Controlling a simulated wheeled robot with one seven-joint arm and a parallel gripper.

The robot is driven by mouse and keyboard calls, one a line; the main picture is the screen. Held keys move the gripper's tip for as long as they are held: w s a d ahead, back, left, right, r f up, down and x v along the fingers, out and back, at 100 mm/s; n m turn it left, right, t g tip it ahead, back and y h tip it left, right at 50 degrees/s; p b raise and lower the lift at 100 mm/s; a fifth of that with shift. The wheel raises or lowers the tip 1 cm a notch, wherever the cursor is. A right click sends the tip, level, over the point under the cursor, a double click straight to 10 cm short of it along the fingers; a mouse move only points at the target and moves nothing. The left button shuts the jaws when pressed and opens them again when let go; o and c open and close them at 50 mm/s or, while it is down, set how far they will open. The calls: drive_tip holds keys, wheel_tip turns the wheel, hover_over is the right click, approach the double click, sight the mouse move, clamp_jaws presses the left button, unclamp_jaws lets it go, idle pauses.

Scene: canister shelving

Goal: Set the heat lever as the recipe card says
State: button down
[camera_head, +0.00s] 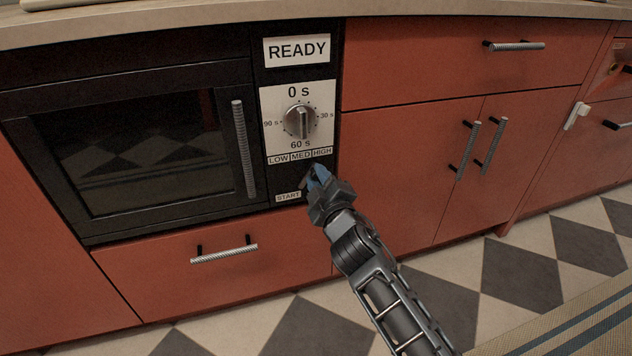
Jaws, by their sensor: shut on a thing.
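The oven's control panel (270,130) carries a dial (299,121), with "0 s" printed above it. Below the dial, a label strip (300,156) reads LOW, MED, HIGH. My gripper (315,174) is at the panel just below the HIGH end of this strip. It is shut on the heat lever, which the fingers hide, so its exact setting cannot be read. A START label (288,197) sits below and to the left of the fingers. The recipe card is not in view.
A READY sign (297,50) is at the panel's top. The shut oven door (130,140) with its vertical handle (244,148) lies left of my gripper. Red drawers and cupboards with protruding handles (468,150) lie right and below. The visible checkered floor (530,275) is clear.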

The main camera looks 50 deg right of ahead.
drive_tip(key=shift+f, duration=0.1)
idle(0.4)
drive_tip(key=c, duration=0.9)
unclamp_jaws()
drive_tip(key=shift+c, duration=0.2)
drive_tip(key=shift+s, duration=0.1)
drive_tip(key=v, duration=0.7)
drive_tip(key=shift+s+a+b, duration=0.2)
drive_tip(key=shift+s+b, duration=0.1)
drive_tip(key=shift+b, duration=0.05)
